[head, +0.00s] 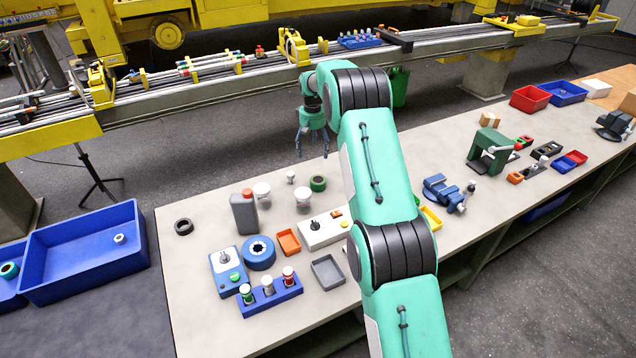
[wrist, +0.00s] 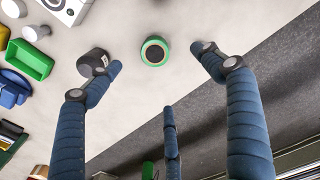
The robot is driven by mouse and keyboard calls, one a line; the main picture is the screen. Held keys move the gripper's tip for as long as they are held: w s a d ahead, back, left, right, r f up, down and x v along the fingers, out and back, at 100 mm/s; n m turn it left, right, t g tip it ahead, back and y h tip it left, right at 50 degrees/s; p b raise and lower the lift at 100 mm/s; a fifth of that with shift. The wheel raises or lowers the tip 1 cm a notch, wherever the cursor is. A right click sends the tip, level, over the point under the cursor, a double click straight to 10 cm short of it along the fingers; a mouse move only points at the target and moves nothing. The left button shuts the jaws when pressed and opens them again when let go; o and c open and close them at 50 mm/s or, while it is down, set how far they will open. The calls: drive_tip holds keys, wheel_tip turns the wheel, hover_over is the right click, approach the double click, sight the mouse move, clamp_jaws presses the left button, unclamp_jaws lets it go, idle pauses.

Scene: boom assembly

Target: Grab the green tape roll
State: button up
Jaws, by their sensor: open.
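The green tape roll (head: 318,187) lies flat on the grey workbench, near its far edge. In the wrist view the green tape roll (wrist: 154,62) shows as a green ring with a dark centre, near the top middle. My gripper (head: 311,155) hangs above and just beyond the roll in the head view, fingers pointing down.
White knobs (head: 262,190), a grey bottle (head: 244,212) and a white control box (head: 323,231) stand left of and in front of the roll. A dark ring (head: 184,226) lies farther left. The workbench (head: 190,300) drops off just beyond the roll.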

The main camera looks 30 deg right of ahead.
hover_over(318, 179)
wheel_tip(318, 179, down, 6)
drive_tip(key=r, duration=0.1)
drive_tip(key=shift+a+f+p, duration=0.15)
drive_tip(key=shift+f+p, duration=0.1)
drive_tip(key=shift+p, duration=0.1)
drive_tip(key=shift+f, duration=0.15)
drive_tip(key=shift+f, duration=4.15)
drive_tip(key=shift+f+b, duration=0.4)
drive_tip(key=shift+f, duration=2.2)
drive_tip(key=c, duration=1.3)
